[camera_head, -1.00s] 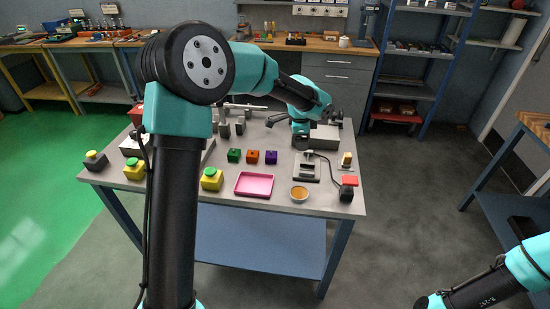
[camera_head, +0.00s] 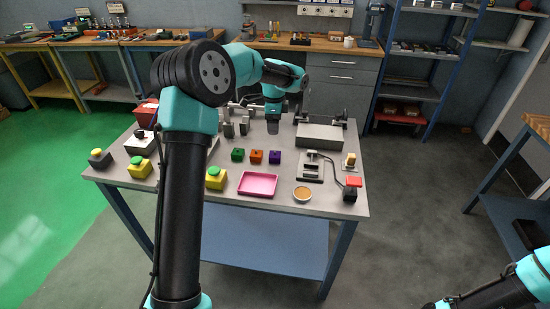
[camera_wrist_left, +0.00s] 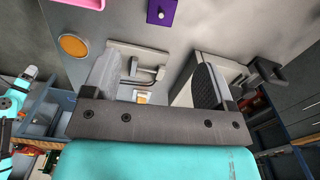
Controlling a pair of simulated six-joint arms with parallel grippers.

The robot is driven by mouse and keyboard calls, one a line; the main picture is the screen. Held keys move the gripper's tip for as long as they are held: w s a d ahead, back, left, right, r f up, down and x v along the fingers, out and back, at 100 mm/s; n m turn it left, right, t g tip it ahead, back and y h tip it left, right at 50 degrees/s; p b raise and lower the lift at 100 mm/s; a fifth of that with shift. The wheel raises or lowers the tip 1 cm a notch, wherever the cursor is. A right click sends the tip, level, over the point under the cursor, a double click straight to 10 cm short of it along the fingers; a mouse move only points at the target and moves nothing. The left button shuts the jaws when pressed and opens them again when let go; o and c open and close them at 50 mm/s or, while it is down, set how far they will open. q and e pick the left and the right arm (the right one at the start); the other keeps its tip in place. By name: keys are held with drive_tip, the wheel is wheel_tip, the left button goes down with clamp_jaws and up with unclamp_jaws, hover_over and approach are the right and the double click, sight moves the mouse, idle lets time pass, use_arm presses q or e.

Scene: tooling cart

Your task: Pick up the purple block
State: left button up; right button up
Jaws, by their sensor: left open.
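The purple block (camera_head: 275,157) sits on the grey cart top (camera_head: 327,208), at the right end of a row with an orange block (camera_head: 256,156) and a green block (camera_head: 238,155). My left gripper (camera_head: 273,128) is above the cart, behind the purple block and apart from it. In the left wrist view the open, empty fingers (camera_wrist_left: 154,82) show, and the purple block (camera_wrist_left: 162,12) lies beyond them near the top edge. My right arm shows at the lower right of the head view, but its gripper does not.
A pink tray (camera_head: 257,184) and a round orange-topped dish (camera_head: 302,194) lie in front of the blocks. A grey box (camera_head: 320,136) and a device with a red-topped switch (camera_head: 352,183) stand to the right. Yellow button boxes (camera_head: 215,178) are at the left.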

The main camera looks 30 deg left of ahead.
sight(275, 152)
use_arm(q)
wheel_tip(275, 152, down, 10)
drive_tip(key=shift+f, duration=0.1)
idle(0.4)
drive_tip(key=shift+w+f, duration=0.15)
drive_tip(key=shift+f, duration=2.45)
drive_tip(key=c, duration=1.1)
